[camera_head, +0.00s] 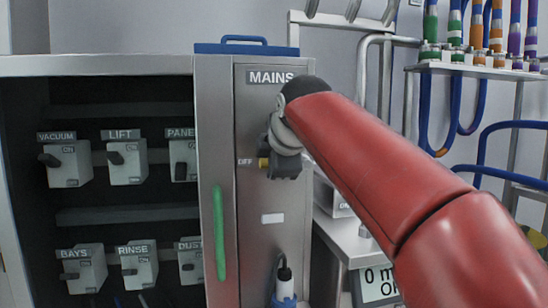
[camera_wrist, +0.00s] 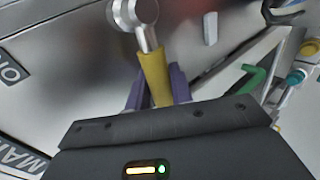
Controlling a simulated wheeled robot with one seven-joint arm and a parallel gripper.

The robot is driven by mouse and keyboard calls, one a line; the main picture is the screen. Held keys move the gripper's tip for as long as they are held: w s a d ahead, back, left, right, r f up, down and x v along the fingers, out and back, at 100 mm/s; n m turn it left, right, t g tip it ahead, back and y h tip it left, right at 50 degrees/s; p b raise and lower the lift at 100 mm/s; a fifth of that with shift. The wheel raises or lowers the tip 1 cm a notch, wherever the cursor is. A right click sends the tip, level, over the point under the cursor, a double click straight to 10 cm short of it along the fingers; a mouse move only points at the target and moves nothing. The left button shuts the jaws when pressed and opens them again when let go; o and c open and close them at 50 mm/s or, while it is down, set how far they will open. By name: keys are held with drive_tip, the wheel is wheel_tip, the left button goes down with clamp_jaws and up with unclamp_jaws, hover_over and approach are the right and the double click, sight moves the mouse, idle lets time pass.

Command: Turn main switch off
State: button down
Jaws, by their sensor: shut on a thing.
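The main switch is on the steel cabinet panel under a "MAINS" label (camera_head: 271,77). In the wrist view its lever has a round silver hub (camera_wrist: 135,12) and a yellow grip (camera_wrist: 155,75). My gripper (camera_wrist: 158,84) has its purple fingers on both sides of the yellow grip and is shut on it. In the head view my gripper (camera_head: 283,165) is in front of the panel and hides most of the switch. A bit of yellow shows beside the "OFF" label (camera_head: 245,162). An "ON" label (camera_wrist: 8,70) shows at the wrist view's left edge.
An open cabinet at left holds several small switch boxes, among them "LIFT" (camera_head: 127,162) and "RINSE" (camera_head: 138,265). A green door handle (camera_head: 219,235) stands left of the panel. A black and blue plug (camera_head: 285,280) is below. Hoses and pipes (camera_head: 475,60) fill the right.

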drive_tip(key=shift+f, duration=0.35)
idle(0.3)
drive_tip(key=c, duration=1.6)
unclamp_jaws()
drive_tip(key=shift+h, duration=0.3)
drive_tip(key=shift+o, duration=0.2)
drive_tip(key=shift+r, duration=0.1)
drive_tip(key=v, duration=0.7)
drive_tip(key=shift+s, duration=0.4)
drive_tip(key=shift+d+r, duration=0.1)
